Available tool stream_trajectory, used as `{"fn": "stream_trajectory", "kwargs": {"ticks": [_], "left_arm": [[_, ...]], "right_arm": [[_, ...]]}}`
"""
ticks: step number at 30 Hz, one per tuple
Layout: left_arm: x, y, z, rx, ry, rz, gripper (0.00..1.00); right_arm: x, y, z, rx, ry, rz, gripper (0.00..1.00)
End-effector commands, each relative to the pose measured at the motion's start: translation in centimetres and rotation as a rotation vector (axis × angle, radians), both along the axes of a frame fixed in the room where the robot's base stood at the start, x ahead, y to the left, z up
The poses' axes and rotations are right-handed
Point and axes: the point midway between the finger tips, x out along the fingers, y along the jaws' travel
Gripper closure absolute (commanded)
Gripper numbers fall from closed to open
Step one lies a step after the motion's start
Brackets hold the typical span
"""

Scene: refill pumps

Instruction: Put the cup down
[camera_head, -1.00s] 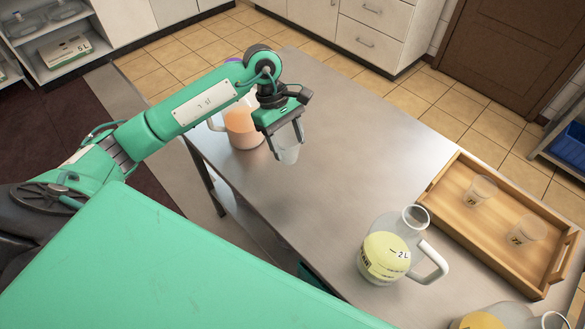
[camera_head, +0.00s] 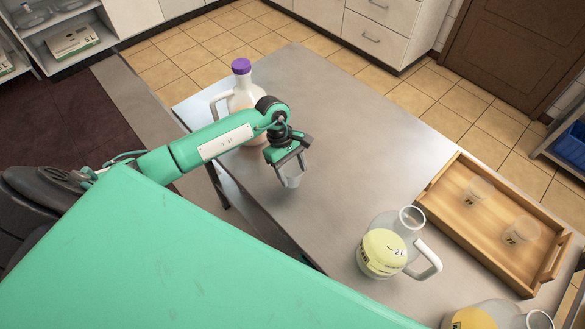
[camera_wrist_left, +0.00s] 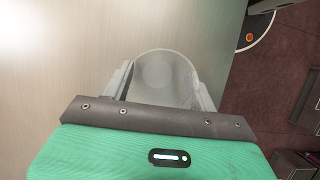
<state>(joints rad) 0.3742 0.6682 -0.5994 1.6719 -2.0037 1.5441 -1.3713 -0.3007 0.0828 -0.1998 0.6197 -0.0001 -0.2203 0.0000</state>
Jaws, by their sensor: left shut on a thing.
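My left gripper (camera_head: 290,170) is shut on a clear cup (camera_head: 291,182) over the left part of the steel table (camera_head: 335,130). In the left wrist view the cup (camera_wrist_left: 162,78) sits between the two fingers (camera_wrist_left: 160,88), and its round rim faces the camera. The cup looks empty. Whether its base touches the table I cannot tell. My right gripper is not in view.
A purple-capped jug (camera_head: 241,95) stands behind my left arm. A 2 L jug (camera_head: 390,245) stands at the table's front, another jug (camera_head: 490,317) at the bottom edge. A wooden tray (camera_head: 437,207) holds two cups (camera_head: 477,190). The table's middle is clear.

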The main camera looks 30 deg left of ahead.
Motion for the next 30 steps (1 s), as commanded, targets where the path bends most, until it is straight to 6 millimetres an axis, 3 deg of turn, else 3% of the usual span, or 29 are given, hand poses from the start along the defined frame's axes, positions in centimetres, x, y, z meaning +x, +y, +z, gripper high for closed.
{"fn": "stream_trajectory", "kwargs": {"ticks": [6, 7, 10, 22, 23, 30], "left_arm": [[0.0, 0.0, -0.4, 0.0, 0.0, -0.001, 0.62], [0.0, 0.0, -0.3, 0.0, 0.0, -0.001, 0.38], [0.0, 0.0, -0.2, -0.001, 0.0, -0.001, 0.2], [0.0, 0.0, 0.3, -0.001, 0.0, 0.0, 0.2], [0.2, 0.3, 0.4, 0.001, -0.003, 0.0, 0.2], [0.8, 2.1, 4.8, 0.003, -0.006, -0.001, 0.2]], "right_arm": [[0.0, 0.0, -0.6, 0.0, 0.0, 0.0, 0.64], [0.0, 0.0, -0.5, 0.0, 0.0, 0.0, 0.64], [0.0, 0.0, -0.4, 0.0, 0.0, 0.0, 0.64], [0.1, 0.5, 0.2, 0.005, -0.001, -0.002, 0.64], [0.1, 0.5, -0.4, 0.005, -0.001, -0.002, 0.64], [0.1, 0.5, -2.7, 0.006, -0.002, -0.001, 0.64]]}}
